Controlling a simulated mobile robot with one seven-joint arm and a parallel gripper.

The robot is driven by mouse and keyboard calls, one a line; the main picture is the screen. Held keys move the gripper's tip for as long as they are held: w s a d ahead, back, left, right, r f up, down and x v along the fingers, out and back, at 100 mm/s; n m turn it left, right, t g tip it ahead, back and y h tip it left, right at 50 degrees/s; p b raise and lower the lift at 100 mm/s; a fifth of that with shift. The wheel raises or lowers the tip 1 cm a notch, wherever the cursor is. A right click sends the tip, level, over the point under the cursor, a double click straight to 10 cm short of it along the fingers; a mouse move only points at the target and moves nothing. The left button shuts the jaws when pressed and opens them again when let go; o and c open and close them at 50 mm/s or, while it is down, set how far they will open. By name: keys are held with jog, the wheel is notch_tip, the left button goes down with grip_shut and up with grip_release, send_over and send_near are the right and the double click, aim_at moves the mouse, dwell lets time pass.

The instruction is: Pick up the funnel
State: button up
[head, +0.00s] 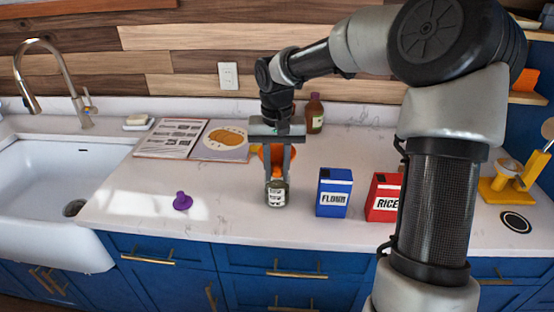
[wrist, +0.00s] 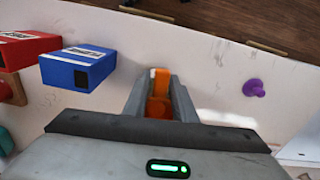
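The funnel appears to be the small purple piece (head: 182,201) on the counter, left of my gripper, with a wide part and a narrow stub. It also shows at the right in the wrist view (wrist: 253,88). My gripper (head: 277,178) points down over the counter, well to the right of the funnel and not touching it. Its fingers stand apart. An orange thing (wrist: 159,82) shows between the fingers in the wrist view; its shape is partly hidden, and I see no clear grip on it. A small labelled jar (head: 276,194) stands at the fingertips in the head view.
A blue flour box (head: 334,193) and a red rice box (head: 383,197) stand right of my gripper. An open book (head: 194,140) and a bottle (head: 314,113) are at the back. The sink (head: 60,190) is left. Counter around the funnel is clear.

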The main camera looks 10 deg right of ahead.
grip_shut()
jog(key=shift+r, duration=0.1)
